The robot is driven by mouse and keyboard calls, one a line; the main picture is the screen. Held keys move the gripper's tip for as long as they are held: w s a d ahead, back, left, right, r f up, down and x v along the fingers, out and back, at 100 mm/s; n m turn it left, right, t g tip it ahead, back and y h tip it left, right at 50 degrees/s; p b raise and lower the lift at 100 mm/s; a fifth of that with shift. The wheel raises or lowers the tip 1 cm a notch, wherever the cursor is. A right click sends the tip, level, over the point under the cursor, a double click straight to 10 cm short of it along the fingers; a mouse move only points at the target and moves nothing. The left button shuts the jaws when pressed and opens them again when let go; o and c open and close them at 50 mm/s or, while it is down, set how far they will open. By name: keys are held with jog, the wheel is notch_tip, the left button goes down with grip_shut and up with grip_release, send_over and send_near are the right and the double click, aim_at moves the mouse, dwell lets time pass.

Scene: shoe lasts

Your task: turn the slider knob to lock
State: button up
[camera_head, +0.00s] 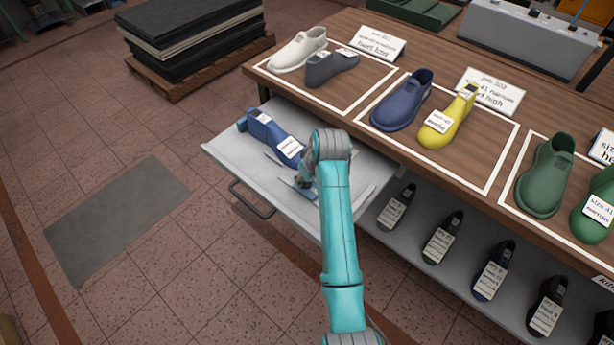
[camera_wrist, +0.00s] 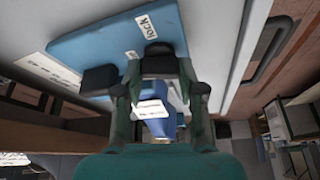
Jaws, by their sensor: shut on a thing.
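My gripper (camera_wrist: 128,68) is shut at a blue plate (camera_wrist: 100,50) that carries a white "lock" label (camera_wrist: 145,22). Its two black finger pads stand on either side of a small part, which I take to be the slider knob; the pads hide most of it, and I cannot read its angle. In the head view my gripper (camera_head: 304,183) is low over the pulled-out pale drawer (camera_head: 228,150), and my arm hides much of the plate. A blue shoe last (camera_head: 268,128) with white labels lies in the drawer behind my gripper.
The wooden table (camera_head: 340,85) above the drawer bears shoe lasts in white-outlined areas with job cards. Several dark labelled lasts stand on a shelf (camera_head: 385,235) right of my arm. A pallet of dark sheets (camera_head: 190,45) stands at the back left.

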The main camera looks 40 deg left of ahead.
jog(key=m+t, duration=0.1)
jog(key=m, duration=0.2)
jog(key=shift+m+h, duration=0.3)
jog(key=m+t+h, duration=0.1)
jog(key=m, duration=0.2)
jog(key=shift+s+a+m, duration=0.1)
jog(key=shift+m, duration=0.2)
jog(key=m+h, duration=0.1)
jog(key=m, duration=0.2)
jog(key=shift+m+t, duration=0.4)
jog(key=shift+a+m+h, duration=0.1)
jog(key=shift+m+h, duration=0.9)
jog(key=shift+m, duration=0.8)
jog(key=o, duration=1.1)
jog(key=shift+o, duration=0.2)
